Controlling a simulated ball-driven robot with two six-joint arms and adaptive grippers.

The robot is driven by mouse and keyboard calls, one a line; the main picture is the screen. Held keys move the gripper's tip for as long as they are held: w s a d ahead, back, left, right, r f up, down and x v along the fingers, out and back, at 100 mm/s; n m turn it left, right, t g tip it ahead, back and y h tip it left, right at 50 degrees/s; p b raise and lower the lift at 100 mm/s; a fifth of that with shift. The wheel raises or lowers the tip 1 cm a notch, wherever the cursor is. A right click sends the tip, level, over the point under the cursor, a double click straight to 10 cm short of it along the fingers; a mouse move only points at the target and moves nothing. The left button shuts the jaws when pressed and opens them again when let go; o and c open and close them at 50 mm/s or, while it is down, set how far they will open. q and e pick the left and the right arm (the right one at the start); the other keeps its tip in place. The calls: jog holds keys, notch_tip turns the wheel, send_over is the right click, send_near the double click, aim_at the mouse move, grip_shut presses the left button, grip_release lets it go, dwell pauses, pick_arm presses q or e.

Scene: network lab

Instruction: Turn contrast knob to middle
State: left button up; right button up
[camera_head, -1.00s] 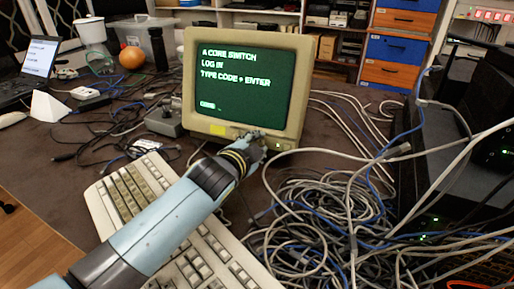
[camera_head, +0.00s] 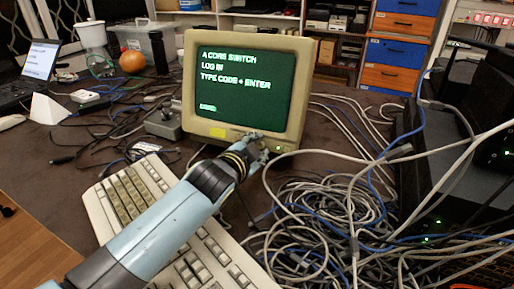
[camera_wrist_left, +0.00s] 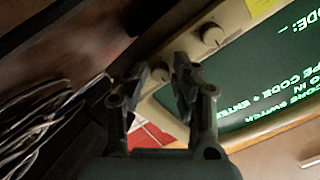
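The beige monitor (camera_head: 298,110) stands on the table, its green screen (camera_head: 235,115) lit with login text. My left gripper (camera_head: 260,146) is at the monitor's lower bezel and hides the knobs there in the head view. Which knob is contrast is not readable. My right gripper is not in view.
A beige keyboard (camera_head: 133,196) lies under my left arm. A large tangle of grey and blue cables (camera_head: 325,215) lies right of the arm, by black network equipment (camera_head: 480,150). A grey box (camera_head: 163,122) stands left of the monitor.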

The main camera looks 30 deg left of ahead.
pick_arm(q)
jog(key=shift+o, duration=1.2)
notch_tip(320, 180, up, 10)
